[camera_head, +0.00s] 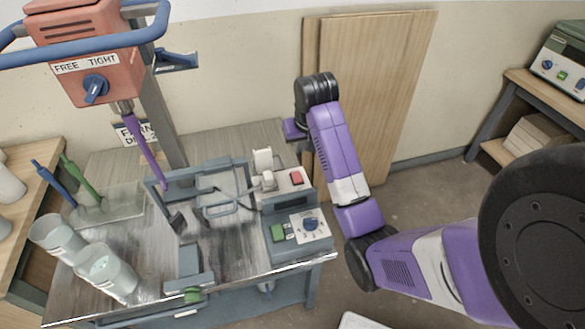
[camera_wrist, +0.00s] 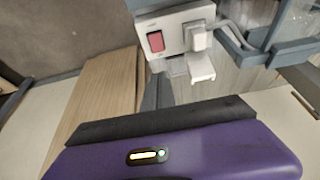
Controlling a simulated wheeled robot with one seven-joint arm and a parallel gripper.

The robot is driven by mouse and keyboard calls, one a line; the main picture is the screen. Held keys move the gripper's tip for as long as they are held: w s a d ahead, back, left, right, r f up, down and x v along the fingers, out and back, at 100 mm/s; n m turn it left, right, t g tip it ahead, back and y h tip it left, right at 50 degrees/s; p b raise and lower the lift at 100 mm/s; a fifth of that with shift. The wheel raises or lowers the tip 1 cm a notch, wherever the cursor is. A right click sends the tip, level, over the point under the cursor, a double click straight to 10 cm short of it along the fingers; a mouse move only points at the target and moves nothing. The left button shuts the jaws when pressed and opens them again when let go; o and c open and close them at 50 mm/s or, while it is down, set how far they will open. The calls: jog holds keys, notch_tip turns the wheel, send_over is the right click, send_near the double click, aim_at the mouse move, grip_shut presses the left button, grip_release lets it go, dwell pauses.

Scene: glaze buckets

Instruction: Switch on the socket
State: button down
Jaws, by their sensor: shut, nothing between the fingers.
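The socket is a white box (camera_head: 281,187) on the rear right part of the grey metal bench, with a red rocker switch (camera_head: 297,177) on its face. A white plug (camera_head: 267,180) with a cable sits beside the switch. In the wrist view the socket (camera_wrist: 178,24) is at the top centre, with the red switch (camera_wrist: 155,41) on its left and the plug (camera_wrist: 199,37) on its right. Whether the switch is on or off I cannot tell. My gripper (camera_head: 294,129) is shut and empty, behind and above the socket, apart from it. Its fingertips are hard to make out.
A control box (camera_head: 300,232) with a green button and dial stands in front of the socket. A blue-grey frame (camera_head: 205,175) stands left of it. Clear buckets (camera_head: 104,270) stand at the front left. A red mixer head (camera_head: 88,50) hangs above. Wooden boards (camera_head: 375,85) lean behind my arm.

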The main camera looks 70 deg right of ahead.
aim_at(295, 172)
jog(key=shift+s+a+f, duration=0.1)
jog(key=shift+a, duration=0.1)
jog(key=x, duration=0.9)
jog(key=a+x, duration=0.1)
jog(key=x, duration=0.4)
jog(key=shift+s+f+p, duration=0.2)
jog(key=shift+s+p, duration=0.1)
jog(key=shift+d, duration=0.1)
